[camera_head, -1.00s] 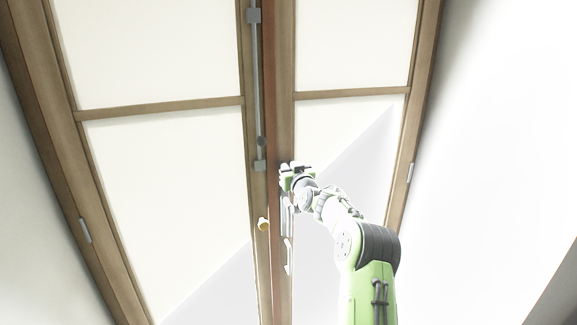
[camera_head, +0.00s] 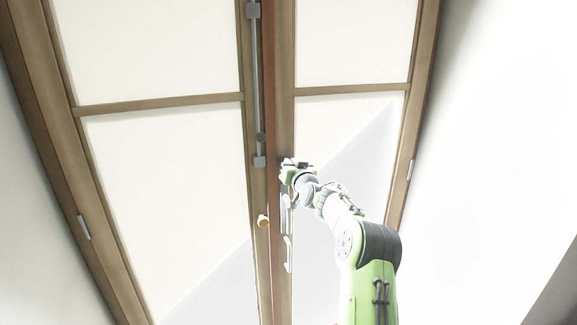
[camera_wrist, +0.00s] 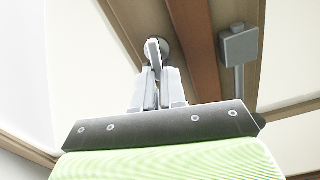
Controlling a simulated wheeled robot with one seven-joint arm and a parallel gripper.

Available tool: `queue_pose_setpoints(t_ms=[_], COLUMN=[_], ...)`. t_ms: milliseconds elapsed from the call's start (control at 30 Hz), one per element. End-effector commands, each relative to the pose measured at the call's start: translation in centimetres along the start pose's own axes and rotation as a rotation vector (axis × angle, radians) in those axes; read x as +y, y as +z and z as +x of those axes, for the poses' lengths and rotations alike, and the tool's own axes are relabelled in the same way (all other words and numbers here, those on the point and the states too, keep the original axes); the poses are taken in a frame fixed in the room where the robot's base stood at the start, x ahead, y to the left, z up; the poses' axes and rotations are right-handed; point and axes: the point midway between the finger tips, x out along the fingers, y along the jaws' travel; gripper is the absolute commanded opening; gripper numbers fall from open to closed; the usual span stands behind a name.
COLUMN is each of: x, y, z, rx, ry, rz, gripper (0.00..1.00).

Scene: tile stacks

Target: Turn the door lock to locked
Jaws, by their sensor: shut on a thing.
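The door lock (camera_wrist: 155,50) shows in the wrist view as a small grey thumb-turn on a round base, set on the wooden frame of the door. My gripper (camera_wrist: 157,72) is shut on the thumb-turn, with its grey fingers on either side of it. In the head view my gripper (camera_head: 287,170) is at the right door (camera_head: 284,130), beside the middle seam, and hides the lock there.
A long grey bolt rod (camera_head: 258,90) runs down the left door's edge, and its lower block also shows in the wrist view (camera_wrist: 238,46). A round knob (camera_head: 263,221) sits on the left door. White handle hardware (camera_head: 288,252) is below my gripper.

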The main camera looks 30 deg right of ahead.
Motion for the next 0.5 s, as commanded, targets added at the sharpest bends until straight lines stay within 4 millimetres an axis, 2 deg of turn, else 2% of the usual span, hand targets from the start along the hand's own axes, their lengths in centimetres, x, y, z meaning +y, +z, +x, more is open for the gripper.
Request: queue_pose_setpoints(t_ms=[500], x=[0.97], y=[0.47], z=[0.00], rx=[-0.002], ry=[0.002], rz=[0.484], gripper=[0.00])
